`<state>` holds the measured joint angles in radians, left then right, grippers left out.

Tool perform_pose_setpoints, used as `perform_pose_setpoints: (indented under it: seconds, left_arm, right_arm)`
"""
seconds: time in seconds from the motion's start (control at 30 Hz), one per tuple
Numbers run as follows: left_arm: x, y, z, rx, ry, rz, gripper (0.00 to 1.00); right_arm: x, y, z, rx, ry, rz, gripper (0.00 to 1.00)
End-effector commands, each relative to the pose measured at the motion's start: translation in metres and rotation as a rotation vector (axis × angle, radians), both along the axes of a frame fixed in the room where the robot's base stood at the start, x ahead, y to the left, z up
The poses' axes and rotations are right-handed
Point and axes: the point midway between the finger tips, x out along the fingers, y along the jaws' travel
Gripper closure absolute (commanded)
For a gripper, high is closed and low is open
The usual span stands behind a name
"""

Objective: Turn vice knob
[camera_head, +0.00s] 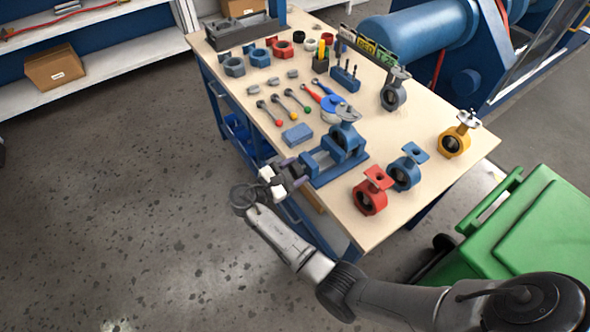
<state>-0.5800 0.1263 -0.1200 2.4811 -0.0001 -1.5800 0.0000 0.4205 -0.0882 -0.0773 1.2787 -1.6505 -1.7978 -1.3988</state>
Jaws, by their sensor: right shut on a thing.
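The blue vice (322,178) is at the left front edge of the wooden workbench (330,212). A blue-grey butterfly valve (346,138) sits upright in it. The grey vice knob (291,168) sticks out from the vice's left end, over the bench edge. My right gripper (293,173) reaches in from the lower right and is shut on the knob; its fingers partly hide the knob. My left gripper is not in view.
A red valve (371,190), a blue valve (406,172) and a yellow valve (455,140) stand right of the vice. A blue block (297,134) and colour-tipped tools lie behind it. A green bin (530,230) stands at the right. The floor at left is clear.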

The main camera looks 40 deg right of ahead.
Motion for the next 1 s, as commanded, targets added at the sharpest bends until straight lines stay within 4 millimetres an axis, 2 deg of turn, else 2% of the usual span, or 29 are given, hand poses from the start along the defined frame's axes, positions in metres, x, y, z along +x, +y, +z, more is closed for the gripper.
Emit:
perform_pose_setpoints:
  seconds: [0.03, 0.27, 0.57, 0.77, 1.0]
  left_arm:
    - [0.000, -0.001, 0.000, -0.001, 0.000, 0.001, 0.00]
    - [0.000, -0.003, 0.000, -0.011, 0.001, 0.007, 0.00]
    - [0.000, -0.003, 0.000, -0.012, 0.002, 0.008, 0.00]
    - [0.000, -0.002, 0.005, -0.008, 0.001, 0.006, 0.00]
    - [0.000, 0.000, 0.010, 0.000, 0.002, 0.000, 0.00]
  right_arm:
    - [0.000, 0.000, 0.001, -0.001, -0.002, -0.001, 0.43]
    - [0.000, 0.000, 0.001, -0.001, -0.001, 0.000, 0.21]
    - [0.000, 0.003, 0.001, 0.000, 0.000, 0.000, 0.20]
    - [0.004, 0.027, 0.002, 0.002, 0.001, 0.002, 0.20]
    - [0.010, 0.075, 0.002, 0.002, 0.002, 0.002, 0.20]
